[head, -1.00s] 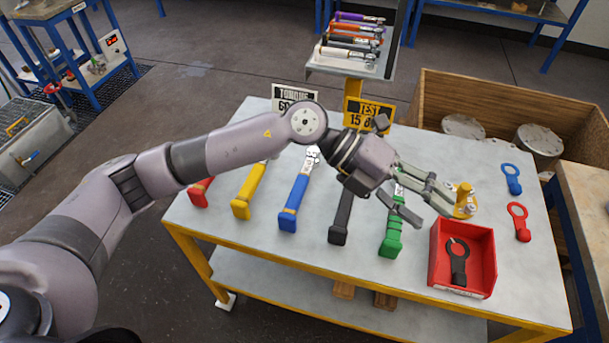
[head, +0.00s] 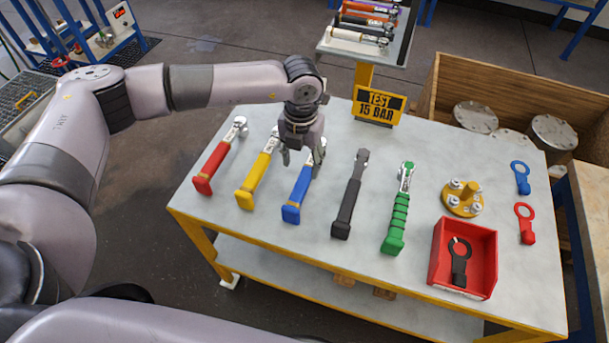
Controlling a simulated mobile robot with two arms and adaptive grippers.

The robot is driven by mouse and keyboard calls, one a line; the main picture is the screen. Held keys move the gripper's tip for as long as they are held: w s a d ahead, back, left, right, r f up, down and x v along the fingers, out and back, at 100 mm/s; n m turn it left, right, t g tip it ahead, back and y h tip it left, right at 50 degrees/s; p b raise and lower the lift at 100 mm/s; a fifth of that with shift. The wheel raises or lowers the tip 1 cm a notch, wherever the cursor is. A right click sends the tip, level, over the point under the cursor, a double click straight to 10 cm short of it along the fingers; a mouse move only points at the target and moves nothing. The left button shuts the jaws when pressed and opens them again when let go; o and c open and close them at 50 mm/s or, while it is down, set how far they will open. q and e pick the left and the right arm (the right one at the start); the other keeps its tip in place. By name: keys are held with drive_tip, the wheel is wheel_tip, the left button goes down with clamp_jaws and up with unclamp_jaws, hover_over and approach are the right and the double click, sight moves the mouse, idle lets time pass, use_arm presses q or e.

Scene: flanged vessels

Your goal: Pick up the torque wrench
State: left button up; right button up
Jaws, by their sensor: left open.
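Several wrenches lie in a row on the table: red-handled (head: 212,168), yellow-handled (head: 254,182), blue-handled (head: 297,194), black (head: 347,205) and green-handled (head: 396,219). The pictures do not settle which one the task means. My left gripper (head: 302,160) is open, pointing down over the upper part of the blue-handled wrench. Its fingers stand either side of that wrench's shaft in the picture; I cannot tell the height or any contact. The gripper hides part of that wrench's head. My right gripper is not in view.
A yellow flanged piece with bolts (head: 463,199) and a red bin (head: 480,238) holding a black tool stand on the right of the table (head: 430,160). A yellow test sign (head: 377,105) and a tool rack (head: 352,46) stand behind. Blue (head: 521,178) and red (head: 525,224) ring-ended tools lie far right.

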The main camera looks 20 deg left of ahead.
sight(305, 176)
use_arm(q)
wheel_tip(305, 176, down, 2)
drive_tip(key=shift+d+f, duration=0.1)
drive_tip(key=shift+f, duration=0.1)
drive_tip(key=shift+f+p, duration=0.25)
drive_tip(key=shift+p, duration=0.15)
drive_tip(key=f, duration=0.1)
drive_tip(key=f+p, duration=0.1)
drive_tip(key=f, duration=0.1)
drive_tip(key=shift+w+d+f, duration=0.15)
drive_tip(key=shift+d+f, duration=0.1)
drive_tip(key=shift+f, duration=0.6)
drive_tip(key=shift+w+r, duration=0.1)
clamp_jaws()
